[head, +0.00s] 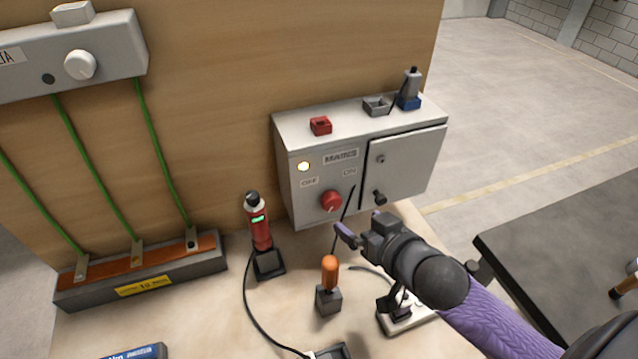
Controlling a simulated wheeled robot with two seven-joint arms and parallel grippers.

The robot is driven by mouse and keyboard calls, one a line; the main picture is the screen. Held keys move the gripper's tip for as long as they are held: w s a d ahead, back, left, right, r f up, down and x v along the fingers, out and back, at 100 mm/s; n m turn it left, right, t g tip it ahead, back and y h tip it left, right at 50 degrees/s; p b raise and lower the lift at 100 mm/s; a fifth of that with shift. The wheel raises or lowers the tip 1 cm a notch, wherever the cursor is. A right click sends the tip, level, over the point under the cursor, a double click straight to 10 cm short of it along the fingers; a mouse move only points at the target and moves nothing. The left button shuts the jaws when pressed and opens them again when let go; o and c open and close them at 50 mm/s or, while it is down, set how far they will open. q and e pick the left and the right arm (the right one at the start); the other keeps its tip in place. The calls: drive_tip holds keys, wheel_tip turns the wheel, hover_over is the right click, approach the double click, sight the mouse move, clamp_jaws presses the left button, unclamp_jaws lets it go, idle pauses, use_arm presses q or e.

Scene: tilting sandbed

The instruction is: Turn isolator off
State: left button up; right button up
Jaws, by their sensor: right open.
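The grey isolator box (325,180), labelled MAINS, stands against the wooden board. A red rotary knob (331,201) is on its front, below and between the OFF label (309,182) and the ON label (350,171). I cannot tell clearly which label the knob points to. A pale yellow lamp (303,166) at the upper left of the front looks lit. My right gripper (362,229) is open and empty, in front of the box, below and right of the knob and apart from it in the picture. My left gripper is out of view.
An orange-handled tool (330,270) stands upright in a holder below the knob, its thin dark shaft rising just right of it. A red tester (260,222) stands left. The box's right door (405,165) is shut. A dark table (560,250) is at right.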

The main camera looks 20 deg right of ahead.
sight(334, 205)
drive_tip(key=b+x, duration=0.2)
drive_tip(key=x, duration=0.6)
drive_tip(key=shift+w+a+f+b, duration=0.1)
drive_tip(key=shift+w+f+b, duration=0.2)
drive_tip(key=shift+w, duration=0.35)
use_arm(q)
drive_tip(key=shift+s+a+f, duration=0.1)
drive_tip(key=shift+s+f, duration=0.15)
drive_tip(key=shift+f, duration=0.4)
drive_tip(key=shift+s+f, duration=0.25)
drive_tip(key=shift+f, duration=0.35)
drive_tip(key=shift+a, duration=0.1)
